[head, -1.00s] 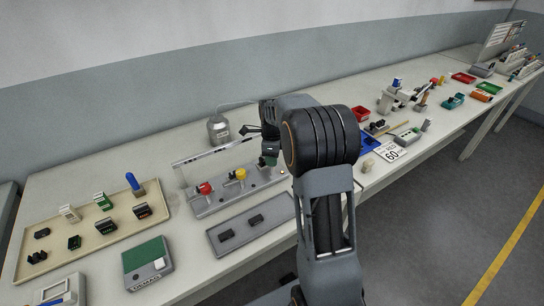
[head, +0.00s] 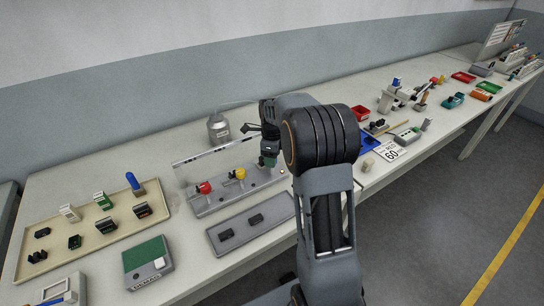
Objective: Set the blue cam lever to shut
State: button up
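A grey fixture (head: 212,208) on the bench carries a red cam lever (head: 204,187) on its left and a yellow cam lever (head: 239,174) in its middle. No blue lever shows on it; its right end is largely hidden behind my gripper and arm. My gripper (head: 268,161) points down over that right end, beside the yellow lever. Its fingertips are too small and covered to tell whether they are open or shut, or whether they touch anything.
A pale panel (head: 205,160) stands along the fixture's back edge, with a metal canister (head: 218,129) behind. A grey tray (head: 245,232) lies in front. A beige tray (head: 95,213) with several connectors and a blue upright piece (head: 134,183) is left. A blue bin (head: 369,141) is right.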

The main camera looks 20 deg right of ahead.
jog(key=shift+o, duration=0.5)
jog(key=shift+r, duration=0.35)
notch_tip(320, 180, up, 13)
dwell(0.5)
